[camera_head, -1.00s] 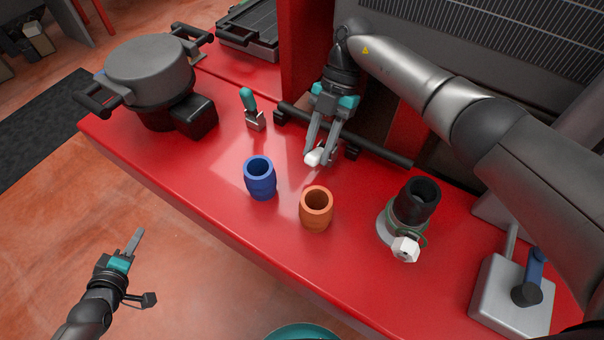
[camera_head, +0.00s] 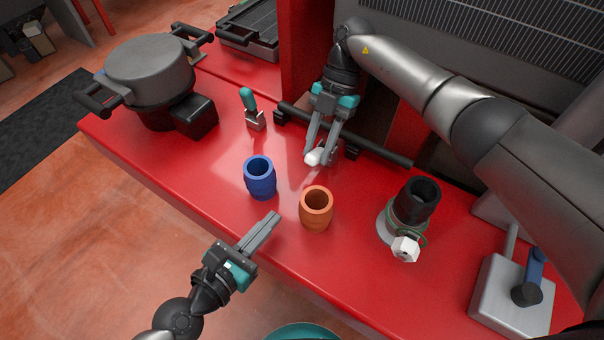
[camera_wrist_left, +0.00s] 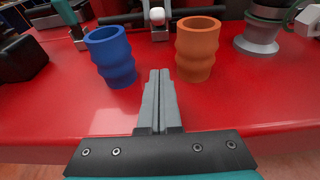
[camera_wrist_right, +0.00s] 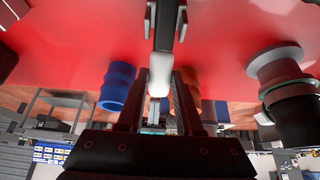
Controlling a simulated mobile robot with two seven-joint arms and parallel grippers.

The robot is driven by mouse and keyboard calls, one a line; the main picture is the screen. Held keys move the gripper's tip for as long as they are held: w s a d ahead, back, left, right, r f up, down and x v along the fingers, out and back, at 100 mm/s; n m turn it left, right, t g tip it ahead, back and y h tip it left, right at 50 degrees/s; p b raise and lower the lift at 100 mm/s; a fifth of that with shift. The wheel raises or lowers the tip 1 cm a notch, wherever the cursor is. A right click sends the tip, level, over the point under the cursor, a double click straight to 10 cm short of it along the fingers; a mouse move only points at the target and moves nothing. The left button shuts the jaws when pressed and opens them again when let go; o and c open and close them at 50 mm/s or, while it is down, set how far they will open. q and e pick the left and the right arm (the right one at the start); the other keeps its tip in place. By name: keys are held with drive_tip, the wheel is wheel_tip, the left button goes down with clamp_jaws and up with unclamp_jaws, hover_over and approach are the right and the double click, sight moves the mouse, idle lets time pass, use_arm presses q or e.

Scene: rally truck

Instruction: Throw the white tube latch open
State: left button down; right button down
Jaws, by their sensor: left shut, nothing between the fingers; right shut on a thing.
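The white-tipped tube latch (camera_head: 313,158) sits in front of the black tube (camera_head: 385,152) at the back of the red counter. My right gripper (camera_head: 321,153) reaches down from above and is shut on the latch's white tip, which also shows between the fingers in the right wrist view (camera_wrist_right: 160,78). The left wrist view shows the white latch (camera_wrist_left: 157,17) straight ahead, between and behind two cups. My left gripper (camera_head: 272,221) is shut and empty above the counter's front edge, apart from the latch.
A blue cup (camera_head: 260,179) and an orange cup (camera_head: 316,209) stand between my left gripper and the latch. A teal-handled clamp (camera_head: 252,112) and a dark pot (camera_head: 150,72) are to the left. A black cylinder (camera_head: 418,197) and a grey box with a blue lever (camera_head: 512,298) are to the right.

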sight(299, 188)
use_arm(q)
drive_tip(key=x, duration=0.7)
drive_tip(key=r+x, duration=0.1)
drive_tip(key=x, duration=0.2)
drive_tip(key=shift+w+d, duration=0.2)
drive_tip(key=shift+w+d+r, duration=0.15)
drive_tip(key=shift+w+r, duration=0.1)
drive_tip(key=shift+r, duration=0.4)
drive_tip(key=shift+w+d+r, duration=0.15)
drive_tip(key=shift+w+r, duration=0.15)
drive_tip(key=shift+r, duration=0.35)
